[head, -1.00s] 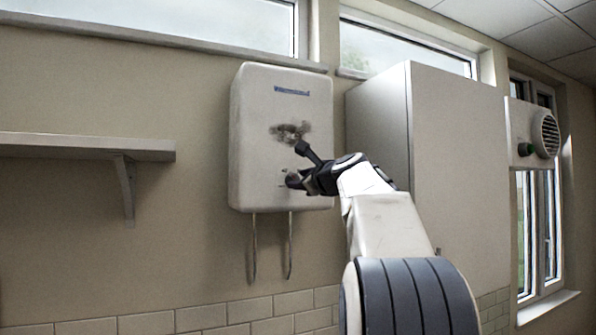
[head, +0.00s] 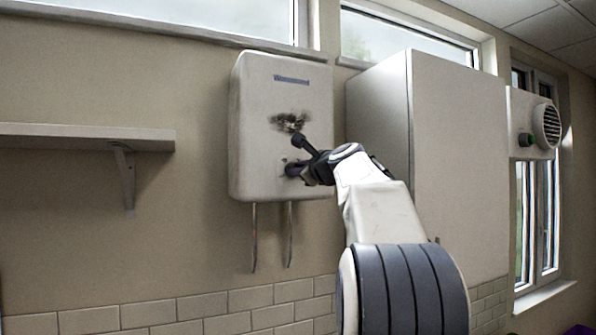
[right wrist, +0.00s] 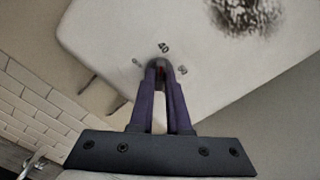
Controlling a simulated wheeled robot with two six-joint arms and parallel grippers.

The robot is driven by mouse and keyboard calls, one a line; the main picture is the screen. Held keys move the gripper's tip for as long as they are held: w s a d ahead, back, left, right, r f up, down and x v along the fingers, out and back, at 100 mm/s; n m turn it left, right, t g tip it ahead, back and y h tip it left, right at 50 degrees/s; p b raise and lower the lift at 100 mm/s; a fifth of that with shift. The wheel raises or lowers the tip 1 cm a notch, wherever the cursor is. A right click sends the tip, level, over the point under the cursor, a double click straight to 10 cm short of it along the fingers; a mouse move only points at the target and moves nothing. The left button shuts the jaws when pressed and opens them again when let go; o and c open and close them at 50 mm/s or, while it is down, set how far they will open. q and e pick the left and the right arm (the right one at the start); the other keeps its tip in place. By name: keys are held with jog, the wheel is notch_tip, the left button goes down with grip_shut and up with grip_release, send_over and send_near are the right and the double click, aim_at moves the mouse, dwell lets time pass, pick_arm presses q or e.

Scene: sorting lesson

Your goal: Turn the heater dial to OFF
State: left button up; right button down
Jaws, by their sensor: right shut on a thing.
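The white heater (head: 255,130) hangs on the wall in the middle of the head view. Its dial (right wrist: 159,64) is low on its front and mostly covered by my right gripper (head: 293,168). In the right wrist view my right gripper (right wrist: 161,74) has its two purple fingers shut on the dial, one on each side. The dial's exact pointing is hard to read. My left gripper is out of view.
A dark smudge (head: 289,121) is on the heater above the dial. Two pipes (head: 254,240) hang below. A tall white cabinet (head: 455,150) stands close on the right, a wall shelf (head: 80,138) is at left.

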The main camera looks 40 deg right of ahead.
jog(key=shift+f+n+b, duration=0.15)
jog(key=shift+n+b, duration=1.15)
jog(key=shift+n, duration=2.45)
jog(key=shift+f+n+b, duration=0.15)
jog(key=shift+n+b, duration=1.15)
jog(key=shift+n, duration=2.75)
jog(key=c, duration=0.9)
grip_release()
